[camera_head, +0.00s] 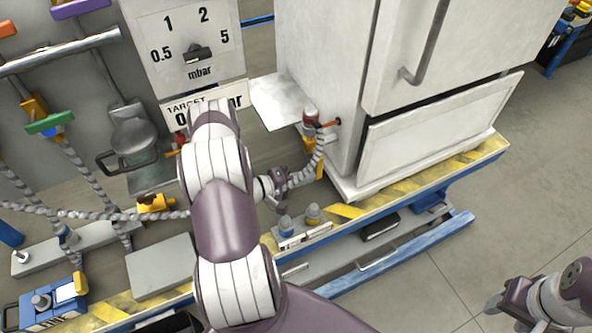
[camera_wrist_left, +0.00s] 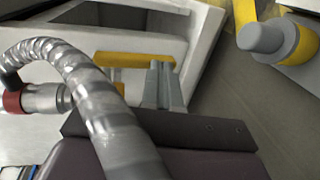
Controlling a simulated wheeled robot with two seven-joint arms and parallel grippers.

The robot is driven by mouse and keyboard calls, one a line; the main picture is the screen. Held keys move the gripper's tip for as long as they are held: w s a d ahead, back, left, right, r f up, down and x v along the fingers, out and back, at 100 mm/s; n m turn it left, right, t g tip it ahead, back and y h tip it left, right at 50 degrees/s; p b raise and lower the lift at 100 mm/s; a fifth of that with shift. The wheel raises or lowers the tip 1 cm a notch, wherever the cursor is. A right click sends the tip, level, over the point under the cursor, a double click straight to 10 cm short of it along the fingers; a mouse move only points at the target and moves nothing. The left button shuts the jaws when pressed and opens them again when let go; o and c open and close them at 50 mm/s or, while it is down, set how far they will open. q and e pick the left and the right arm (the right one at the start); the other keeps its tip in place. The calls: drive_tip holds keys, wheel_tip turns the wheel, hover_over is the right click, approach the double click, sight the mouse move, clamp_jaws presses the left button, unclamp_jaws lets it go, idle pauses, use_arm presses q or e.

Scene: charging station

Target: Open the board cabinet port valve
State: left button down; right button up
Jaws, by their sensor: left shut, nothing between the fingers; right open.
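The white board cabinet (camera_head: 335,80) stands at the back, right of centre, in the head view. On its lower left side is a port with a red and grey connector (camera_head: 310,118) and a small orange-red lever (camera_head: 329,124). Yellow parts (camera_head: 309,147) hang below it, beside a ribbed hose (camera_head: 318,160). In the left wrist view, the fingers of my left gripper (camera_wrist_left: 161,75) are shut and empty, close to a yellow bar (camera_wrist_left: 133,60); contact is unclear. My right gripper (camera_head: 497,301) is open and empty at lower right.
The hose (camera_wrist_left: 90,85) crosses in front of the left wrist camera, with a red-ringed connector (camera_wrist_left: 12,101) at left. A pressure panel (camera_head: 190,35) stands left of the cabinet.

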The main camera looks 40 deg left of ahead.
idle(0.7)
use_arm(q)
drive_tip(key=v, duration=1.2)
drive_tip(key=shift+s+a, duration=0.2)
drive_tip(key=shift+s, duration=0.1)
